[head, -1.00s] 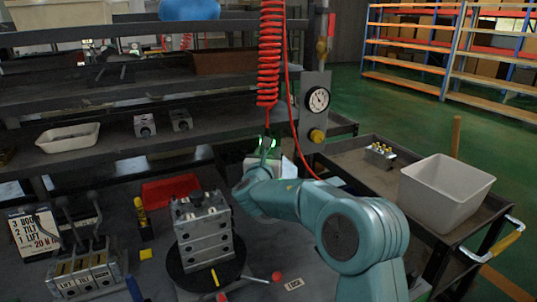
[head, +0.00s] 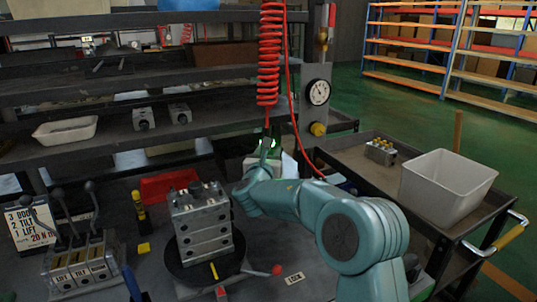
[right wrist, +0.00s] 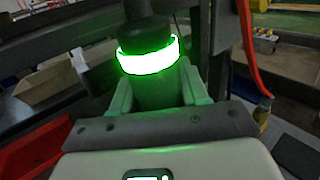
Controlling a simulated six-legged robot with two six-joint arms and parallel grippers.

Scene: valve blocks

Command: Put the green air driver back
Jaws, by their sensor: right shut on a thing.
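The green air driver (right wrist: 150,80) is a dark, upright cylinder with a brightly glowing green ring in the right wrist view. My right gripper (right wrist: 158,90) is shut on it, with one pale green finger on each side. In the head view the driver's green glow (head: 268,144) shows below the red coiled hose (head: 270,60), at my right gripper (head: 266,158). My wrist partly hides the driver there, and I cannot tell whether it touches a holder. My left gripper is not in view.
A grey valve block (head: 203,225) stands on a round black turntable (head: 190,272) left of my right arm. A gauge panel (head: 316,110) is just right of the hose. A cart with a white bin (head: 447,187) stands at the right. A red tray (head: 170,187) lies behind the block.

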